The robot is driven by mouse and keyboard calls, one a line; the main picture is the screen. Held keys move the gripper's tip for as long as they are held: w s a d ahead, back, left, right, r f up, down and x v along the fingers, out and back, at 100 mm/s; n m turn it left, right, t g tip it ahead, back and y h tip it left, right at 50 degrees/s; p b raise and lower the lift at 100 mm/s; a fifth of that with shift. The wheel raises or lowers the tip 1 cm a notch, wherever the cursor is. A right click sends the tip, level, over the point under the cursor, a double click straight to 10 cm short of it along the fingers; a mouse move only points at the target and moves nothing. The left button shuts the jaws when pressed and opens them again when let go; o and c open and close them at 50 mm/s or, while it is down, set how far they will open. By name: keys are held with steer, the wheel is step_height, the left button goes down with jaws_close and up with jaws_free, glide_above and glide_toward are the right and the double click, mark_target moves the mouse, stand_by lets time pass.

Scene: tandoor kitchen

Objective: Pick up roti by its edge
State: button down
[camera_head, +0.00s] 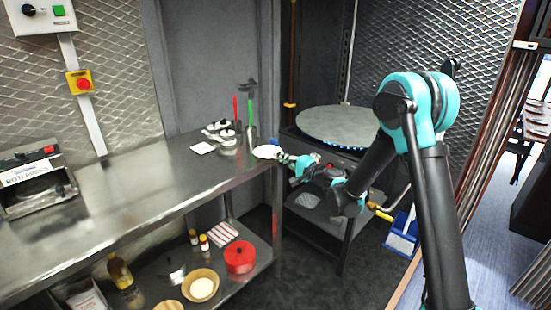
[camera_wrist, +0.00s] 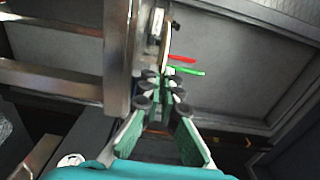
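The roti (camera_head: 267,151) is a pale, flat disc at the right end of the steel counter, near its edge. In the wrist view it seems to show nearly edge-on as a thin tan strip (camera_wrist: 167,48) just beyond my fingertips. My gripper (camera_head: 285,158) is at the roti's right side in the head view. In the wrist view my gripper (camera_wrist: 161,80) has its green fingers apart, with a gap between the black pads. The roti's near edge lies at or just inside the fingertip gap; I cannot tell whether it is touched.
The steel counter (camera_head: 120,210) carries a metal container (camera_head: 228,145) and upright red (camera_head: 235,112) and green (camera_head: 250,115) handled tools. A round griddle (camera_head: 337,124) over blue flames stands behind my gripper. A lower shelf holds a red tin (camera_head: 240,257) and a bowl (camera_head: 201,286).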

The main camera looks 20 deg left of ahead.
steer(key=s+d+r, duration=0.2)
steer(key=d, duration=0.3)
steer(key=s+d+r, duration=0.2)
steer(key=d, duration=0.3)
steer(key=shift+s+d, duration=0.25)
